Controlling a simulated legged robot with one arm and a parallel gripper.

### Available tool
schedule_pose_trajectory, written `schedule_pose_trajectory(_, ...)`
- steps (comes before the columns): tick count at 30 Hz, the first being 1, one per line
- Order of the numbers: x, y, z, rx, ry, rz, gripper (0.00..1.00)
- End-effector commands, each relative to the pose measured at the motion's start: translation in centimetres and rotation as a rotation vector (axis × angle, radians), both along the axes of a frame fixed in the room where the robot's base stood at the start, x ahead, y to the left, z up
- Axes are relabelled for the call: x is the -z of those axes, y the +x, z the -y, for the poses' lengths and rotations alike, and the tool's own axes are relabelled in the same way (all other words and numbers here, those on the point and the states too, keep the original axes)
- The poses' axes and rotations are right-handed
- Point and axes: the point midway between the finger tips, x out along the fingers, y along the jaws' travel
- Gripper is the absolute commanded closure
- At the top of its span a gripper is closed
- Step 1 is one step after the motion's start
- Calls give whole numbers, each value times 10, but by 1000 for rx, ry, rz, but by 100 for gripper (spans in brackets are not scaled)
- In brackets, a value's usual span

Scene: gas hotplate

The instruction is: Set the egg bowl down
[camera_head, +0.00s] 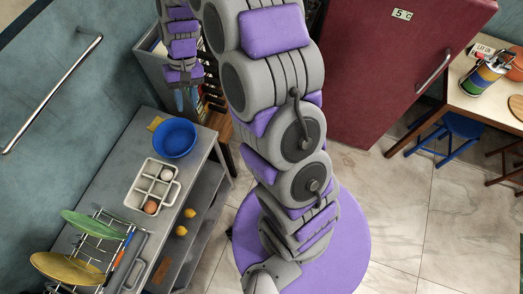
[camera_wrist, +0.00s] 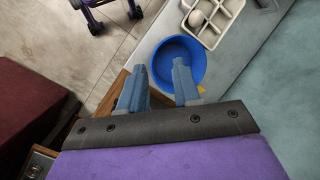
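The blue bowl (camera_head: 174,138) stands upright on the grey metal counter (camera_head: 118,158), near its far end. Its visible inside is plain blue, with no egg seen in it. It also shows in the wrist view (camera_wrist: 188,48), partly behind a fingertip. My gripper (camera_head: 184,112) is just beyond the bowl in the head view, pointing down. In the wrist view my gripper (camera_wrist: 158,72) has its two fingers spread apart. One finger overlaps the bowl and the other is outside its rim. Nothing is seen clamped between them. I cannot tell whether a finger touches the bowl.
A pale egg tray (camera_head: 153,185) with a few eggs sits beside the bowl. A dish rack with a green plate (camera_head: 91,224) and a yellow plate (camera_head: 66,269) stands nearer. Yellow fruits lie on the shelf below. A red fridge (camera_head: 395,60) stands right, across open floor.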

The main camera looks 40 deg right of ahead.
Motion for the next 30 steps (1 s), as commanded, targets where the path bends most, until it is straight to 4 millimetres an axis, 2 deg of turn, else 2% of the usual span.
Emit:
schedule_pose_trajectory(1, -16, -13, 0, -17, -9, 14, 68)
schedule_pose_trajectory(6, -54, -58, 1, -62, -43, 41, 68)
schedule_pose_trajectory(15, -100, -146, 13, -120, -125, 86, 68)
schedule_pose_trajectory(24, -117, -238, 35, -138, -219, 120, 68)
schedule_pose_trajectory(30, -116, -282, 47, -133, -266, 134, 68)
